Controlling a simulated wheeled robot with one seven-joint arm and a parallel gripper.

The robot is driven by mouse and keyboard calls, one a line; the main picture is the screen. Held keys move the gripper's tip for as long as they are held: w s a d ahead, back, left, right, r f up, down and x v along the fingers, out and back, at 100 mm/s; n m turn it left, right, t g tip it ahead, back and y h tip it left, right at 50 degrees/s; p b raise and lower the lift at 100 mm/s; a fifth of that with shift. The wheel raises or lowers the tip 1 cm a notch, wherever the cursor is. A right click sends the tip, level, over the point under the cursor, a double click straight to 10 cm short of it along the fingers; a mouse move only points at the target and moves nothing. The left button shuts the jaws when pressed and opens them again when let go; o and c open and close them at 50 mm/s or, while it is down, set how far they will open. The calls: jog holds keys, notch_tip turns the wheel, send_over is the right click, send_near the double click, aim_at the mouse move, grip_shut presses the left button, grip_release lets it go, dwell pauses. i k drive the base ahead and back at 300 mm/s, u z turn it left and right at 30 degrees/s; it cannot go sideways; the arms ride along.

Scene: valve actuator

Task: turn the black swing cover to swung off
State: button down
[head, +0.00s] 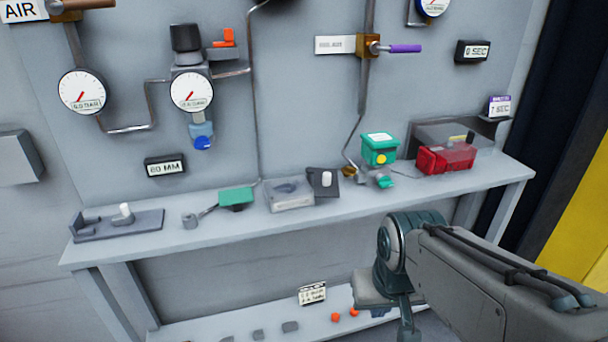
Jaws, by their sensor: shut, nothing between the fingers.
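The black swing cover (323,182) is a dark flat plate with a white upright knob on it. It sits on the bench at the right end of a grey, see-through-looking box (289,195). The plate lies beside the box's top, and most of that top looks uncovered. My gripper (406,328) is below and right of the cover, in front of the bench edge and well apart from it. It points down, shut and empty, and its tips are small and partly cut off by the lower picture edge.
A green-topped valve actuator (379,152) and a red box (445,158) stand right of the cover. A green-handled lever piece (236,197) and a grey slide fixture (117,223) stand left. The bench (370,200) is clear along its front. A lower shelf (240,330) holds small parts.

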aim_at(326, 185)
jog(key=z, duration=0.05)
jog(key=k, duration=1.2)
jog(key=u, duration=0.7)
jog(key=i, duration=1.2)
jog(key=z, duration=0.3)
